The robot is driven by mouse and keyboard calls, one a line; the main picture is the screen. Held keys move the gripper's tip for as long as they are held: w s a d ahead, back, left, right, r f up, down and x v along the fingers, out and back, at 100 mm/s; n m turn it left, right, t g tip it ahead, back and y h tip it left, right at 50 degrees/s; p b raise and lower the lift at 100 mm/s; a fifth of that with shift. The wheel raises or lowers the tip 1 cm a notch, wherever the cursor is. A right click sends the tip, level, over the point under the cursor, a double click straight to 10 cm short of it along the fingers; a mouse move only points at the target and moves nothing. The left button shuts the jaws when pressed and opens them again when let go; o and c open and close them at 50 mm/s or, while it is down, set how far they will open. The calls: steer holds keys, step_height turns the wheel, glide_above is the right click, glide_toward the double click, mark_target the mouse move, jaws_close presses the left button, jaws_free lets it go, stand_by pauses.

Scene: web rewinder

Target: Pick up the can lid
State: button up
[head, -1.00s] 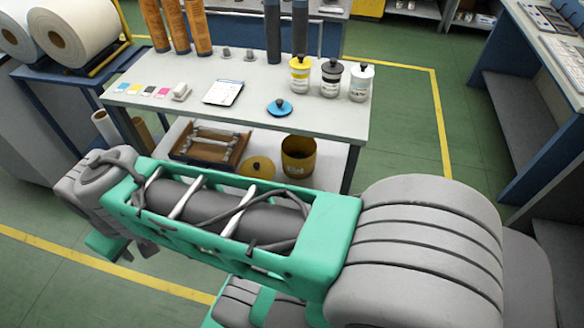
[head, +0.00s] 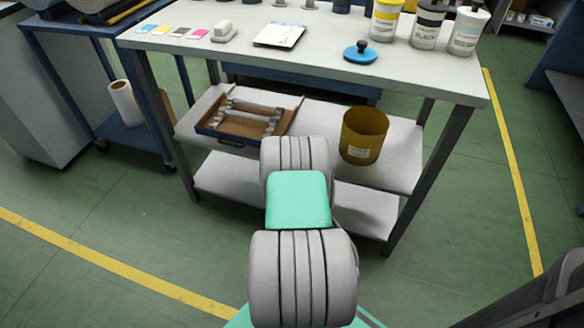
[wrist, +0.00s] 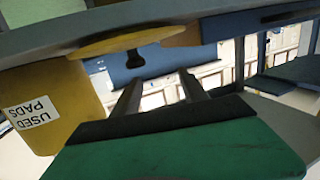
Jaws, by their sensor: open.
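The can lid, a flat yellow disc with a black knob, shows in the wrist view (wrist: 105,42), which is upside down. It lies on the shelf beside the yellow can (wrist: 45,100), whose label reads USED PADS. The can also stands on the shelf in the head view (head: 364,135); there my arm hides the lid. My gripper (wrist: 160,77) is open and empty in the wrist view. Its two fingers point toward the lid, with the knob a little beyond the tips and left of their middle. My gripper is hidden behind my arm in the head view.
A wooden tray (head: 238,128) with metal rods lies left on the same shelf (head: 312,118). The tabletop (head: 300,62) above holds a blue lid (head: 361,52) with a knob and several ink pots. Table legs (head: 435,160) flank the shelf opening.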

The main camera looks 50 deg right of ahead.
steer(key=shift+h, duration=0.5)
steer(key=s+f, duration=0.1)
steer(key=s+d+f, duration=0.1)
steer(key=f, duration=0.1)
steer(key=shift+s+f+b, duration=0.1)
steer(key=shift+s+b, duration=0.05)
steer(key=shift+b, duration=0.15)
steer(key=shift+s+d+m+h, duration=0.25)
steer(key=shift+m+h, duration=0.05)
steer(key=b+x, duration=0.2)
steer(key=x, duration=0.5)
steer(key=shift+w+d+b, duration=0.1)
steer(key=shift+w+b, duration=0.1)
steer(key=shift+b, duration=0.2)
jaws_close()
